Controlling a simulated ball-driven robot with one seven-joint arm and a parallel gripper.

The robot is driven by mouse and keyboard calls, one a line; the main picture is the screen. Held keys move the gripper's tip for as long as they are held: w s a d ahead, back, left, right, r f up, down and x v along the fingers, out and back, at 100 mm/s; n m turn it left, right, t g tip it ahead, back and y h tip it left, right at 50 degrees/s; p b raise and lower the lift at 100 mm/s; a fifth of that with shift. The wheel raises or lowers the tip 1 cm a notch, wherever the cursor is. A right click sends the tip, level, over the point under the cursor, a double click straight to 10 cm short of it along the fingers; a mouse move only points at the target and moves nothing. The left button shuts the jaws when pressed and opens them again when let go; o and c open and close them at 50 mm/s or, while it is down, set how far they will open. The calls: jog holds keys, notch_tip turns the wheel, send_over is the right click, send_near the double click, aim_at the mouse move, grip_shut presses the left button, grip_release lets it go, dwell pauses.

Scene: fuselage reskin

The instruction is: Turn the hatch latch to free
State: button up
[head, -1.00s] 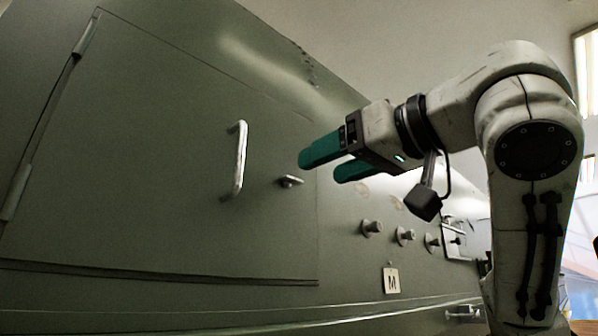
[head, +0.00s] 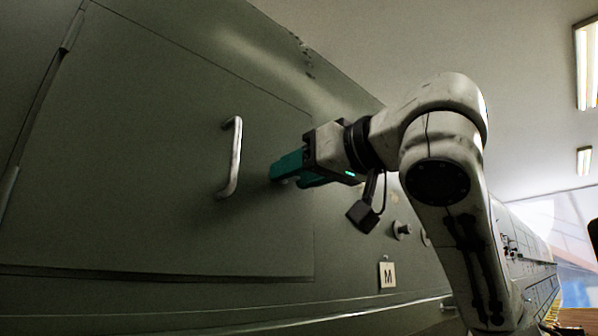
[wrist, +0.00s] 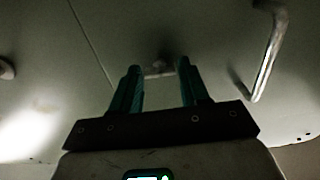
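The hatch (head: 150,150) is a large grey-green panel in the fuselage side, lying flush in its outline. The hatch latch (wrist: 158,70) is a small metal bar near the hatch's edge, seen between my fingertips in the wrist view. In the head view my green fingers mostly hide it. My gripper (head: 284,172) reaches to the skin at the latch, to the right of the hatch handle. In the wrist view its two fingers (wrist: 159,75) stand apart on either side of the latch. I cannot tell whether they touch it.
A bare metal handle (head: 235,158) stands out from the hatch just left of my gripper; it also shows in the wrist view (wrist: 266,50). A round knob (head: 401,230) and a placard marked M (head: 387,275) are at lower right. The hatch face left of the handle is clear.

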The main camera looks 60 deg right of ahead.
jog(key=c, duration=0.6)
jog(key=shift+c, duration=0.2)
jog(key=shift+n+b, duration=0.5)
jog(key=shift+n, duration=8.5)
